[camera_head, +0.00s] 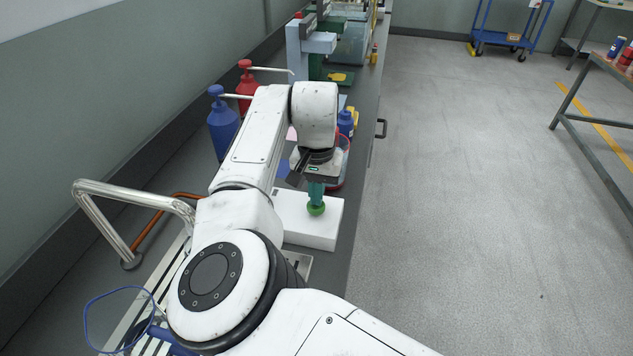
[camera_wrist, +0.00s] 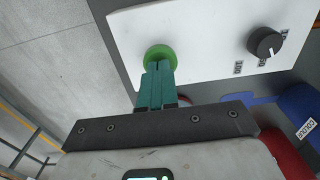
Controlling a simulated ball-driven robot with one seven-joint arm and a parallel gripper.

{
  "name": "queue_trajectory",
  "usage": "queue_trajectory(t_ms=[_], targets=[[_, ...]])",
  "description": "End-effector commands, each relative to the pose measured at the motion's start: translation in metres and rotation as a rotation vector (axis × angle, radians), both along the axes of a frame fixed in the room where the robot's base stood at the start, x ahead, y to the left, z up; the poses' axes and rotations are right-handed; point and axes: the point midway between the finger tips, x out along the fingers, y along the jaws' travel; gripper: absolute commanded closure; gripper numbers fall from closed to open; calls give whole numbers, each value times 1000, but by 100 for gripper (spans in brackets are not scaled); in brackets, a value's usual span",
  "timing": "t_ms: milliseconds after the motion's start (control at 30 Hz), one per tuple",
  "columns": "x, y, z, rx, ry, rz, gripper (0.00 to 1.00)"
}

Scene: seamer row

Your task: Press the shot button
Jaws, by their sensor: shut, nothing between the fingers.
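The green round shot button (camera_head: 316,209) sits on top of a white box (camera_head: 318,235) on the bench, and it also shows in the wrist view (camera_wrist: 160,54). My gripper (camera_head: 316,199) points down over the button with its teal fingers closed together. In the wrist view the fingertips (camera_wrist: 158,68) overlap the near part of the green button. I cannot tell whether they touch it or hover just above. A black knob (camera_wrist: 264,42) with small labels is on the same white face of the box.
A blue pump bottle (camera_head: 222,125) and a red pump bottle (camera_head: 246,88) stand left of my arm. A small blue bottle (camera_head: 345,123) stands behind my gripper. A bent metal rail (camera_head: 130,190) is at left. The floor (camera_head: 460,200) to the right is clear.

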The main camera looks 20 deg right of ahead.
Motion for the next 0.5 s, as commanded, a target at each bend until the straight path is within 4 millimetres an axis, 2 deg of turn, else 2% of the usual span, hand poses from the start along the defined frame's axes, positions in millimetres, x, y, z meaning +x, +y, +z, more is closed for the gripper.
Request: queue_trajectory(t_ms=[367,500], targets=[[0,0,-2,-2,1,0,100],[0,-1,-12,-5,2,0,100]])
